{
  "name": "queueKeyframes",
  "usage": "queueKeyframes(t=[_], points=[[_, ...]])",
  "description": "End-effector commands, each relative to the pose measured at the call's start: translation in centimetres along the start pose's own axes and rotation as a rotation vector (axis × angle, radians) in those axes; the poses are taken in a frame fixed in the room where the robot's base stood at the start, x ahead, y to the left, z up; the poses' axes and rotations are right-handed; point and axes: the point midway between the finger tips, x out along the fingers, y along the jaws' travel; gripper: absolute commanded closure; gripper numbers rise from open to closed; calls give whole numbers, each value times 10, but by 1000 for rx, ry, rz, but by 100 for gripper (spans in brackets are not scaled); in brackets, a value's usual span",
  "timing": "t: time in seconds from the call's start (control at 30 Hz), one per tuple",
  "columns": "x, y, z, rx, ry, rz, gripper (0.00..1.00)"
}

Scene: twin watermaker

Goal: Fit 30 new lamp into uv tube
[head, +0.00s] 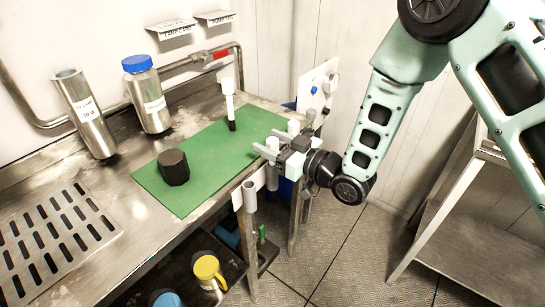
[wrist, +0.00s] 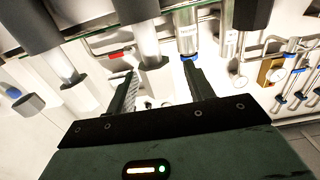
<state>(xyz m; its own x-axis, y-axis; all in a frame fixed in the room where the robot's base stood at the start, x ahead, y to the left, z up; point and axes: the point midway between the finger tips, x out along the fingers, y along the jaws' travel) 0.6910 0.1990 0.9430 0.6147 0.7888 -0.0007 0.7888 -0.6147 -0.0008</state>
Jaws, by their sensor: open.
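An open-topped steel cylinder (head: 85,112) stands at the back left of the counter, slightly tilted in the picture; its label seems to read lamp and 30 W. A second steel cylinder (head: 152,103) with a blue cap stands to its right. A slim white piece (head: 229,100) with a black lower end stands upright at the mat's back edge; I cannot tell if it is the lamp. My gripper (head: 267,143) is open at the mat's right edge, close to short white cylinders (head: 293,127). In the wrist view its two fingers (wrist: 162,90) are apart, with nothing clearly held.
A green mat (head: 205,150) bears a black many-sided block (head: 173,167). A drain grate (head: 55,235) is at the left. Grey tube holders (head: 248,196) hang at the counter's front edge. A pipe (head: 190,62) runs along the wall. A metal shelf (head: 465,225) stands at the right.

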Motion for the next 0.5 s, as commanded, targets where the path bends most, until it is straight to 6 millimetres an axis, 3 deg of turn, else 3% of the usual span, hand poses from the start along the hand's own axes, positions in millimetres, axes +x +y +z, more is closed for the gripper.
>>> queueKeyframes(t=[0.07,0.23,0.27,0.5], points=[[0,0,0,0,0,0,47],[0,0,0,0,0,0,92],[0,0,0,0,0,0,96],[0,0,0,-1,1,0,96]])
